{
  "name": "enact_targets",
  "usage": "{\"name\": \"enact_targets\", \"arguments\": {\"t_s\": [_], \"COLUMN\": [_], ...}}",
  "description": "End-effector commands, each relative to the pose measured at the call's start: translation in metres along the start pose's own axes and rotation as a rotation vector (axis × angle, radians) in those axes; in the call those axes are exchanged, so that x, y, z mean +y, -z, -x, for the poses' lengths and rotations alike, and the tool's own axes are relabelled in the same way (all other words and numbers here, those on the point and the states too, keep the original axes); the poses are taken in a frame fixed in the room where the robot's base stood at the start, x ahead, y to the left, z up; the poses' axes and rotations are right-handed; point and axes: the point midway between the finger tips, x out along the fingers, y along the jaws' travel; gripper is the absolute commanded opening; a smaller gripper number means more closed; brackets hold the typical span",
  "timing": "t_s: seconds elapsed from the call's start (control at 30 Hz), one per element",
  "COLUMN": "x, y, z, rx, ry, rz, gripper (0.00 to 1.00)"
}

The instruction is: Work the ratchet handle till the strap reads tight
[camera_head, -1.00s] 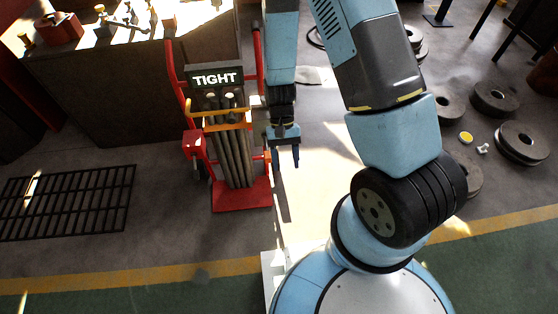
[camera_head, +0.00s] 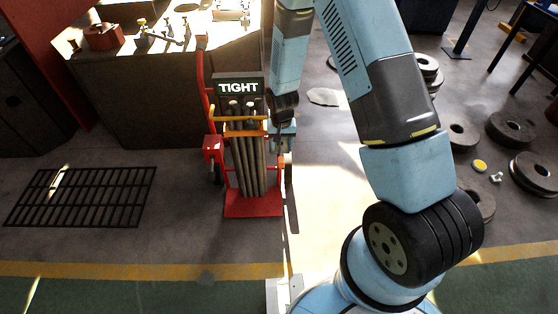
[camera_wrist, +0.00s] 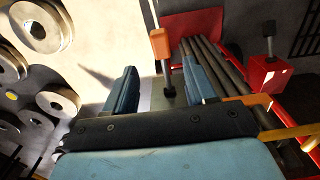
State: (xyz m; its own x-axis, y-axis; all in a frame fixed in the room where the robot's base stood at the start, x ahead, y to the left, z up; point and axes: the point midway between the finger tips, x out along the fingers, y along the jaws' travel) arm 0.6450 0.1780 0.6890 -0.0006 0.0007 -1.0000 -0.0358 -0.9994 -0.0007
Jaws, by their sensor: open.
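A red hand cart (camera_head: 254,206) holds several dark upright pipes (camera_head: 248,165) with an orange strap (camera_head: 240,133) across them. A dark sign (camera_head: 238,88) above the pipes reads TIGHT. A handle with an orange block and dark stem (camera_wrist: 160,43) is at the cart's right side; its orange part also shows in the head view (camera_head: 282,161). My gripper (camera_wrist: 160,86) is open in the wrist view, with the handle's stem seen between its two blue fingers. I cannot tell whether they touch it. In the head view my gripper's fingertips are hard to make out beside the cart.
A red box (camera_head: 213,148) is fixed on the cart's left side. A workbench (camera_head: 140,105) stands behind the cart, and a black grate (camera_head: 82,197) lies at left. Several round weights (camera_head: 510,128) lie at right. Floor in front of the cart is clear.

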Motion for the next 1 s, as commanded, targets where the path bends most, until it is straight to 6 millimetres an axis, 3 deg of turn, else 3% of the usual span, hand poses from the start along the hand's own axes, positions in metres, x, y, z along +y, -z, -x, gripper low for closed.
{"name": "enact_targets", "arguments": {"t_s": [0.5, 0.7, 1.0], "x": [-0.002, -0.002, -0.002], "y": [-0.002, -0.001, -0.001], "z": [-0.072, -0.084, -0.086], "rx": [-0.003, -0.001, -0.001], "ry": [-0.001, 0.001, 0.001], "rz": [0.004, 0.004, 0.004], "gripper": [0.55, 0.55, 0.55]}}
